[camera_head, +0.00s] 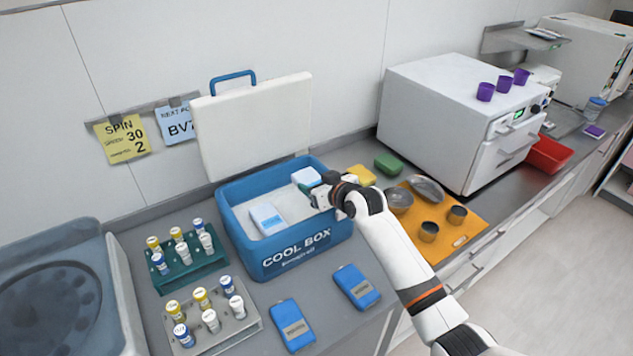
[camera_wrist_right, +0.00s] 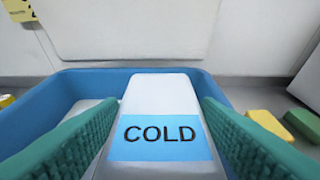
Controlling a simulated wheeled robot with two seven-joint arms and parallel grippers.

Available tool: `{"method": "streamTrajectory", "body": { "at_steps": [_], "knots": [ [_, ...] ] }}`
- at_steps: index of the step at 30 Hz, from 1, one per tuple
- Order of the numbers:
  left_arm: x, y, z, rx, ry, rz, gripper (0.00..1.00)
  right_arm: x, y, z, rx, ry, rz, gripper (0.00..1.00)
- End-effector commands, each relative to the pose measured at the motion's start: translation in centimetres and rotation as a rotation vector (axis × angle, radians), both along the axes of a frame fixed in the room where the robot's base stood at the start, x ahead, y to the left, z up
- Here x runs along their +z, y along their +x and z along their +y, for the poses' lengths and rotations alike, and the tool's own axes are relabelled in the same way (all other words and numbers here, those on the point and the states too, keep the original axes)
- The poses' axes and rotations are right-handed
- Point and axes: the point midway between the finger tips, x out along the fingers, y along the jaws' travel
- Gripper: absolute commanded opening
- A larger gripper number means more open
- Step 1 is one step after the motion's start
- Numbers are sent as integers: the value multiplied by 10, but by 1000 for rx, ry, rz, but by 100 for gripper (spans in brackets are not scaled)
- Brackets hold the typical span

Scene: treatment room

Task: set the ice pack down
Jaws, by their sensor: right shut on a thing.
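My right gripper (camera_head: 314,188) is shut on a white ice pack (camera_wrist_right: 160,130) with a light-blue label reading COLD. In the head view the held ice pack (camera_head: 306,177) shows at the back right of the blue cool box (camera_head: 300,256), inside the outline of its rim. I cannot tell whether the pack touches the box floor. The cool box stands open, with its white lid (camera_head: 255,125) raised. A second white and pale-blue pack (camera_head: 268,218) lies inside, to the left of the gripper. My left gripper is not in view.
Two blue packs (camera_head: 292,325) (camera_head: 356,286) lie on the counter in front of the box. Vial racks (camera_head: 188,268) (camera_head: 228,334) stand left. Right are yellow (camera_head: 361,175) and green (camera_head: 388,165) blocks and an orange mat (camera_head: 462,242) with metal bowls and cups.

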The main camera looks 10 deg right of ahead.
Motion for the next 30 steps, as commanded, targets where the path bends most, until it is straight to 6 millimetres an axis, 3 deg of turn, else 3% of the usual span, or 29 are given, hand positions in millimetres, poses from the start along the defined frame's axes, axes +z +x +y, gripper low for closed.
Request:
{"method": "streamTrajectory", "body": {
  "at_steps": [23, 24, 27, 30],
  "knots": [
    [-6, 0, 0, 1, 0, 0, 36, -13, 0, 0, -1, 1, -3, 30],
    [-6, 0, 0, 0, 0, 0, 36, -14, 0, 0, -1, 0, -1, 64],
    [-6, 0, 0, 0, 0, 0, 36, -14, 0, 0, 0, 0, -1, 80],
    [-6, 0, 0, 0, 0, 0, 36, -13, 0, 0, 0, 0, -1, 80]
  ]
}}
